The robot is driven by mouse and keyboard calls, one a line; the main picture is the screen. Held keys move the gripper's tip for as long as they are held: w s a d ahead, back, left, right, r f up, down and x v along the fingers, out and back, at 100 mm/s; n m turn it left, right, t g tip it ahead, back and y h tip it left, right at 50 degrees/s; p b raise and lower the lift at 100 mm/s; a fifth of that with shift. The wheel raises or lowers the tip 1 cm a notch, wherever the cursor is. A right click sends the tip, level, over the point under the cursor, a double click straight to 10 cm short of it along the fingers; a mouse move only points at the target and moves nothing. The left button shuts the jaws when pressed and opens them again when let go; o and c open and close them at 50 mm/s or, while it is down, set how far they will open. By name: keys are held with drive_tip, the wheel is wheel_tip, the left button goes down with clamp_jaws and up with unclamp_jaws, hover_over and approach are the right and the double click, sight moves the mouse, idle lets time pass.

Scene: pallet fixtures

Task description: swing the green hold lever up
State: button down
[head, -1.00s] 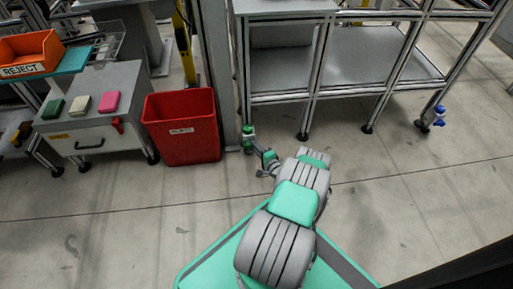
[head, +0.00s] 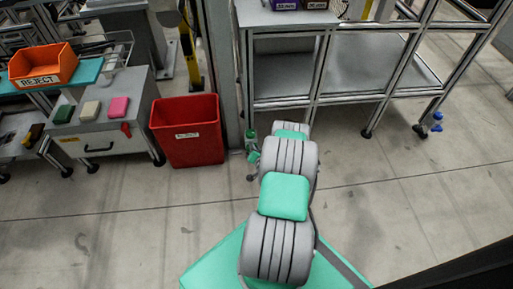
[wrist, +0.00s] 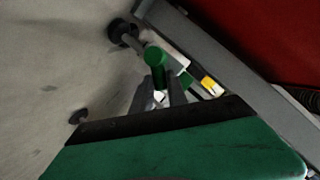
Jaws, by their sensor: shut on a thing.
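The green hold lever (wrist: 156,62) shows in the wrist view as a round-ended green handle in front of a grey metal post. My gripper (wrist: 160,94) has its two grey fingers closed about the lever's lower part, with the round end standing clear beyond the tips. In the head view a small green part (head: 250,137) shows low at the foot of the upright post. My arm covers much of that spot, so the grip and the lever's exact angle are hidden there.
A red reject bin (head: 187,132) stands just left of the post. A grey metal rack (head: 330,100) stands behind and to the right. A grey cabinet (head: 95,138) with coloured blocks is at the left. The floor (head: 120,235) at the front left is open.

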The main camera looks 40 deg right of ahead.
drive_tip(key=shift+w+a+r+n+g+h+b, duration=0.1)
drive_tip(key=shift+w+a+n+g+h+b, duration=0.25)
drive_tip(key=shift+n+h+b, duration=0.35)
drive_tip(key=shift+w+a+r+n+g+h+b, duration=0.1)
drive_tip(key=shift+w+a+n+g+h+b, duration=0.3)
drive_tip(key=shift+n, duration=0.5)
drive_tip(key=shift+w+a+r+n+g+h+b, duration=0.15)
drive_tip(key=shift+a+n+g+h+b, duration=0.3)
drive_tip(key=shift+n, duration=0.35)
drive_tip(key=c, duration=1.3)
unclamp_jaws()
drive_tip(key=p+v, duration=0.3)
drive_tip(key=v, duration=0.4)
drive_tip(key=shift+s+a, duration=0.25)
drive_tip(key=shift+s, duration=0.1)
